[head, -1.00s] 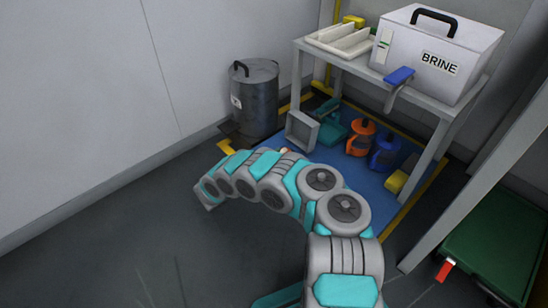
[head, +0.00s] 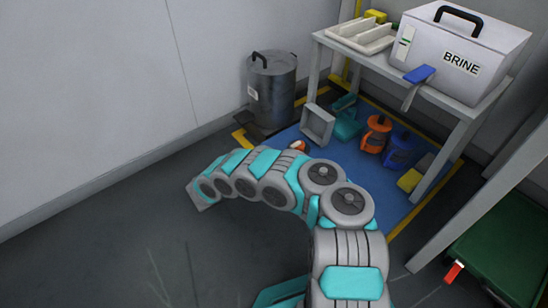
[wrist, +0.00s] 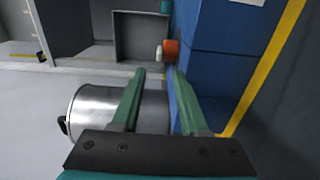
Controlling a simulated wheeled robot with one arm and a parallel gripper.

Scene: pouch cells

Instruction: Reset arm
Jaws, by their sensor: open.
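My gripper (wrist: 155,72) shows in the wrist view with two green fingers apart and nothing held between them. Behind the fingers is a shiny metal drum (wrist: 92,112); I cannot tell its distance from them. In the head view my arm arches from the bottom right toward the left over the grey floor and the near edge of the blue mat (head: 385,195). The fingers cannot be made out in that view.
A lidded metal bin (head: 272,92) stands by the wall. A grey open box (head: 318,124), orange jug (head: 376,134) and blue jug (head: 399,150) stand on the mat. A table (head: 440,100) bears a BRINE box (head: 455,50). A green crate (head: 510,250) is at right. Floor at left is clear.

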